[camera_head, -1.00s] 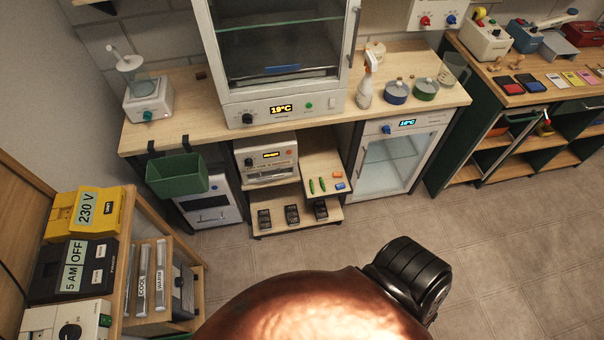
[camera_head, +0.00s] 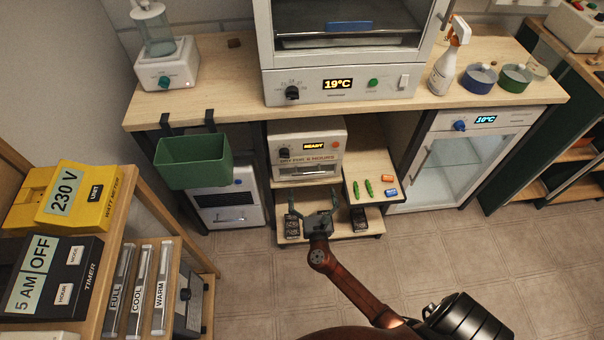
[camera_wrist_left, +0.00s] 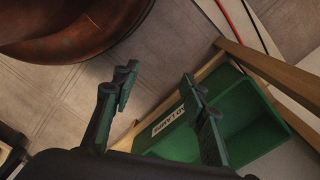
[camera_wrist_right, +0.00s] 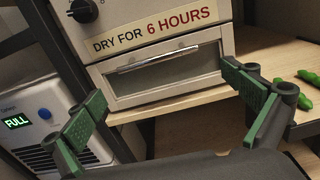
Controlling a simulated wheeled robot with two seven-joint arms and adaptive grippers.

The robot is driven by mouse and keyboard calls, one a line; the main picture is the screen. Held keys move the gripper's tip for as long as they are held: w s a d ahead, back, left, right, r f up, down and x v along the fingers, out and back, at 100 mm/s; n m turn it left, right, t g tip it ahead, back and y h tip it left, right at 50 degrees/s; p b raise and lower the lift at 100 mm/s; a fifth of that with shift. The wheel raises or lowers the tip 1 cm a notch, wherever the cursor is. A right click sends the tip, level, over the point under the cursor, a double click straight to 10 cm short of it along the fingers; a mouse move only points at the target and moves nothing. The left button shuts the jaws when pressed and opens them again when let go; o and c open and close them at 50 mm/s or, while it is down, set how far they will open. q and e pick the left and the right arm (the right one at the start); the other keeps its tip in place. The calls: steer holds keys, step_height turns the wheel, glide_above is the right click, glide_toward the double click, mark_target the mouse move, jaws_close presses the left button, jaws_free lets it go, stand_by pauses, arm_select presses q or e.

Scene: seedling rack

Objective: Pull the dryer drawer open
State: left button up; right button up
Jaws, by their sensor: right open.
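My right gripper (camera_head: 313,200) is open and empty in front of the dryer. In the right wrist view its green-padded fingers (camera_wrist_right: 160,95) stand wide apart, short of the handle. My left gripper (camera_wrist_left: 158,82) is open and empty, seen only in the left wrist view.
A green bin (camera_head: 193,165) hangs from the bench edge left of the dryer. Green and coloured pieces lie on the board (camera_head: 368,160) right of it. Small black items (camera_head: 292,222) sit on the lower shelf. A green compartment (camera_wrist_left: 245,118) lies near my left gripper. The floor ahead is clear.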

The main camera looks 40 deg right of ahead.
mark_target(309, 173)
steer(key=x, duration=0.2)
steer(key=b+x, duration=0.1)
steer(key=x, duration=0.2)
steer(key=r+b+x, duration=0.1)
steer(key=x, duration=0.2)
steer(key=shift+w+a+r, duration=0.1)
steer(key=shift+a, duration=0.1)
arm_select(q)
step_height(309, 173, up, 8)
steer(key=shift+w+d, duration=0.25)
steer(key=shift+d, duration=0.2)
